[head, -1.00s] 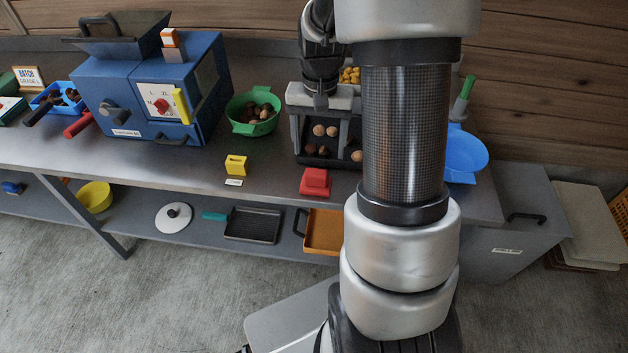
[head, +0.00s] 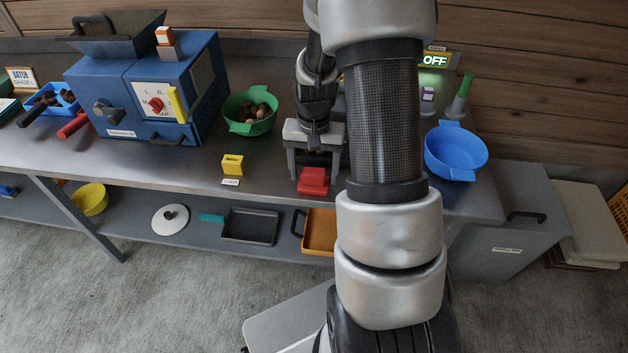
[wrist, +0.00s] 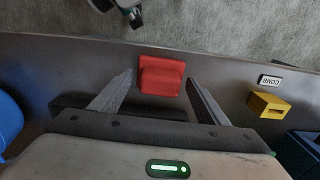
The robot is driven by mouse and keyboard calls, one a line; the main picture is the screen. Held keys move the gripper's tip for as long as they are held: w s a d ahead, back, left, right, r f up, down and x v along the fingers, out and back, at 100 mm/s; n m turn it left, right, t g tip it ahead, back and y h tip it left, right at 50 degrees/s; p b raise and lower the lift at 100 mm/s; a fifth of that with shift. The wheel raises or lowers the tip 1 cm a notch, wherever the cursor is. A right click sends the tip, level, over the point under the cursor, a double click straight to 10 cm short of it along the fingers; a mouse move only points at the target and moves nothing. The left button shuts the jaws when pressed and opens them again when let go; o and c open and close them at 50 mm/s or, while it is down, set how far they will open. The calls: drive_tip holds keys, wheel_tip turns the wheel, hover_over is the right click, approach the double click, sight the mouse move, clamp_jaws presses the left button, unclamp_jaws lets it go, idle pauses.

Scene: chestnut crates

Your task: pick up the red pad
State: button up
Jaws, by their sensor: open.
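The red pad (head: 312,181) lies near the front edge of the grey counter, right of the yellow block. In the wrist view the red pad (wrist: 161,80) shows at the tips of my fingers, roughly centred between them. My gripper (head: 315,178) is open, pointing down just behind and above the pad. In the wrist view the two fingers of my gripper (wrist: 160,74) stand apart on either side of the pad, with nothing held. I cannot tell the exact height of the fingertips over the counter.
A yellow block (head: 232,164) stands to the left. A green bowl (head: 248,128) of chestnuts and a blue machine (head: 150,90) stand farther left. A blue bowl (head: 456,168) and a lit OFF sign (head: 434,60) are at right. My arm hides part of the counter.

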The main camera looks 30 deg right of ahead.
sight(314, 171)
drive_tip(key=c, duration=1.2)
wheel_tip(314, 171, up, 10)
drive_tip(key=shift+r+p, duration=0.1)
drive_tip(key=shift+p, duration=0.65)
